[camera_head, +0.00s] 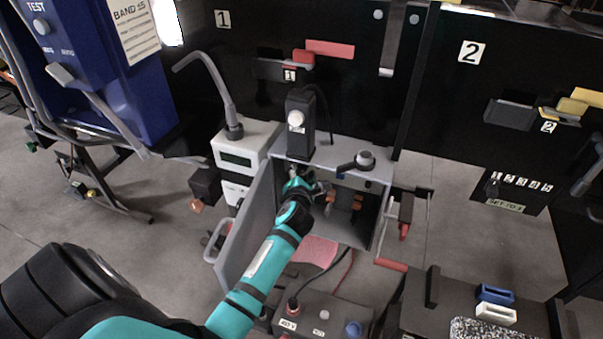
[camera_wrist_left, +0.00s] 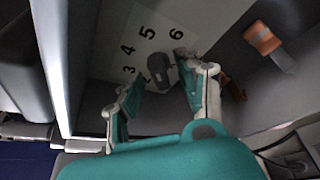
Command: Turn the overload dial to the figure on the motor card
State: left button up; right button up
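The overload dial is a dark grey knob (camera_wrist_left: 160,70) on a white plate (camera_wrist_left: 140,42) with the figures 3, 4, 5 and 6 legible, inside a grey cabinet (camera_head: 288,157). The knob's pointer direction is unclear. My left gripper (camera_head: 312,188) reaches into the cabinet past its open door. In the left wrist view the left gripper (camera_wrist_left: 165,82) is open, its fingers spread on either side of the knob; contact cannot be told. In the head view the gripper and arm hide the dial. I cannot pick out a motor card. My right gripper is not in view.
The cabinet's open door (camera_head: 247,225) stands left of my arm. Orange-handled parts (camera_head: 345,203) sit inside at the right, one orange piece (camera_wrist_left: 262,38) showing in the wrist view. A dark lever (camera_head: 357,162) is on top. A control box (camera_head: 320,318) stands below.

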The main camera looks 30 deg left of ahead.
pick_arm(q)
jog(key=shift+c, duration=0.2)
grip_shut()
jog(key=shift+m, duration=0.3)
jog(key=m, duration=0.1)
jog(key=m+y, duration=0.1)
jog(key=shift+d+f+m+t+y, duration=0.15)
jog(key=shift+f+m+t+y, duration=0.15)
jog(key=shift+m, duration=0.1)
jog(key=shift+f+m+t+y+b, duration=0.1)
jog(key=shift+m+t+y+b, duration=0.2)
jog(key=shift+m, duration=0.65)
jog(key=shift+f+m+t+y+b, duration=0.15)
jog(key=shift+m+y+b, duration=0.25)
jog(key=shift+m, duration=0.55)
jog(key=shift+o, duration=0.2)
grip_release()
jog(key=shift+r, duration=0.1)
